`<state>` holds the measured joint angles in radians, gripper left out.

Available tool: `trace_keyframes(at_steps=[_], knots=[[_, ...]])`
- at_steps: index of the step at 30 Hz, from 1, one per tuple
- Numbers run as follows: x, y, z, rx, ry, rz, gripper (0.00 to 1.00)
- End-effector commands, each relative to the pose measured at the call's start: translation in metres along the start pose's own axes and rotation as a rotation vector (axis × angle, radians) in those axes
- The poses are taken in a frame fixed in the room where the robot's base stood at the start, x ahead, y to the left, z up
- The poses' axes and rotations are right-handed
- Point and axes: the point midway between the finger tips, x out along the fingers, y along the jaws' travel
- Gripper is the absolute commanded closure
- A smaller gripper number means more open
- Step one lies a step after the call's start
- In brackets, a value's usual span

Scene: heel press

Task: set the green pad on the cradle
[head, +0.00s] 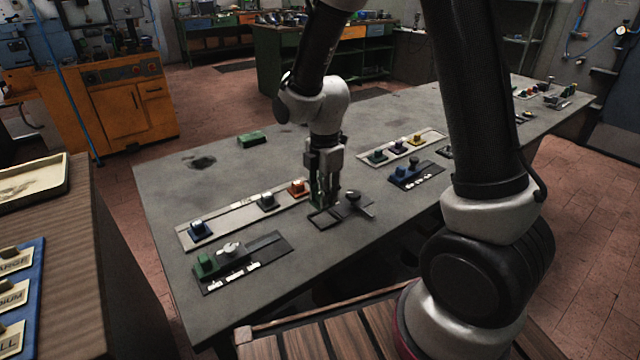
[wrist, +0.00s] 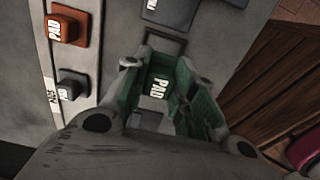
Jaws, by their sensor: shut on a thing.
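My gripper (head: 322,198) points down over the middle of the table and is shut on the green pad. In the wrist view the pad (wrist: 158,86) shows its white PAD lettering between the greenish fingers (wrist: 160,85). The fingers hide much of the pad in the head view. A dark, low frame, which looks like the cradle (head: 325,220), lies directly below and in front of the fingers. I cannot tell whether the pad touches it. A dark-knobbed lever piece (head: 354,198) stands at its right.
A pale strip (head: 235,222) with blue (head: 198,229), grey (head: 266,201) and orange (head: 297,187) pads lies to the left. A green-ended fixture (head: 240,262) is in front. A green block (head: 252,138) lies behind. A blue fixture (head: 415,175) stands right.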

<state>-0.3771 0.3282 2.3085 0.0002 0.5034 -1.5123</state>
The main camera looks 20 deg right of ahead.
Motion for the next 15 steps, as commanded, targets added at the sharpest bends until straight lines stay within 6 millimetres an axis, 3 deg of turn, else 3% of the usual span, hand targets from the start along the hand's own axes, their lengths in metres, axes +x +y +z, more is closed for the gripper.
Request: trace_keyframes(at_steps=[15], knots=[[0.041, 0.0, 0.0, 0.003, 0.0, -0.001, 0.98]])
